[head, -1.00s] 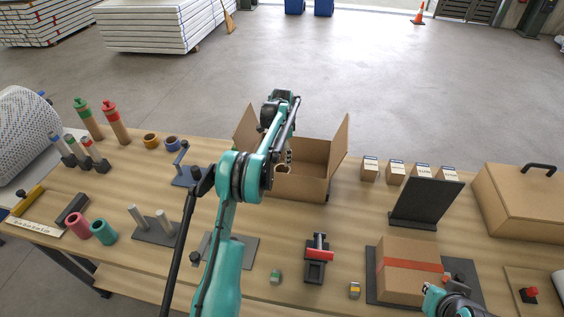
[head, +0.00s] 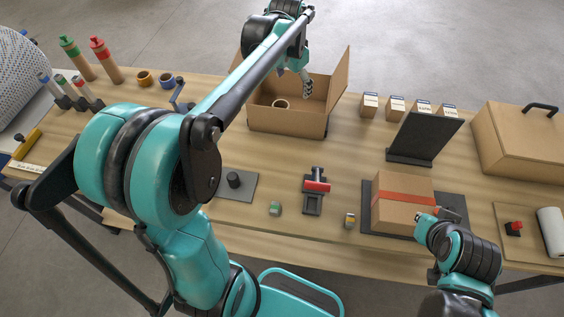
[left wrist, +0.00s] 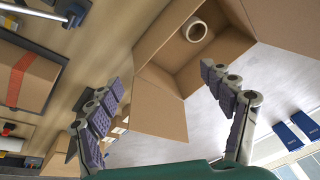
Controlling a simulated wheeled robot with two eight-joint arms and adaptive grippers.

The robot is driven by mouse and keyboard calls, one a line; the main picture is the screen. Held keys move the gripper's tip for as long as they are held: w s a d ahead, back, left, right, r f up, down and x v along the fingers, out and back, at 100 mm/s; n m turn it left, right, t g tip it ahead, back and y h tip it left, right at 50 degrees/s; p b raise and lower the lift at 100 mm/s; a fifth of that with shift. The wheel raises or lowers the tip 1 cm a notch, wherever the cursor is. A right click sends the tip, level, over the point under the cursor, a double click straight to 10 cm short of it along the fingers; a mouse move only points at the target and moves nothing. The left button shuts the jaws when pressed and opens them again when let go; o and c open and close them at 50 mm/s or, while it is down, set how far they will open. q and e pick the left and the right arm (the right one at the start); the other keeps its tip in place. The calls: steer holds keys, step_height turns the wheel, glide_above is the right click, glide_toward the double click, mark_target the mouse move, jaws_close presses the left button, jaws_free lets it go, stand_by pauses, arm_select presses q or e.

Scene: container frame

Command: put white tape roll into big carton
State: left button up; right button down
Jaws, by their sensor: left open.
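The white tape roll (head: 281,103) looks pale cream and lies inside the big open carton (head: 285,123), toward its left side. In the left wrist view the roll (left wrist: 194,30) rests in the carton, whose flap (left wrist: 158,106) stands out toward me. My left gripper (head: 306,84) is above the right part of the carton, apart from the roll. In the left wrist view its two fingers (left wrist: 160,78) are spread with nothing between them.
A taped box (head: 402,203) lies on a dark mat at the right. A dark upright panel (head: 424,137) and several small boxes (head: 395,106) stand right of the carton. A red-topped tool (head: 315,187) lies in front. Yellow and blue rolls (head: 145,78) stand left.

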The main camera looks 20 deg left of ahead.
arm_select(q)
steer(key=s+d+f+n+t, duration=0.1)
steer(key=s+d+f, duration=0.1)
steer(key=s, duration=0.5)
steer(key=s+d+f+n+t, duration=0.1)
steer(key=s+d+f, duration=0.1)
steer(key=s, duration=0.6)
steer(key=s+d+f+n+t, duration=0.1)
steer(key=s+d+f+n, duration=0.1)
steer(key=s, duration=0.6)
steer(key=shift+d+t, duration=0.4)
steer(key=shift+d, duration=0.25)
steer(key=shift+s, duration=0.1)
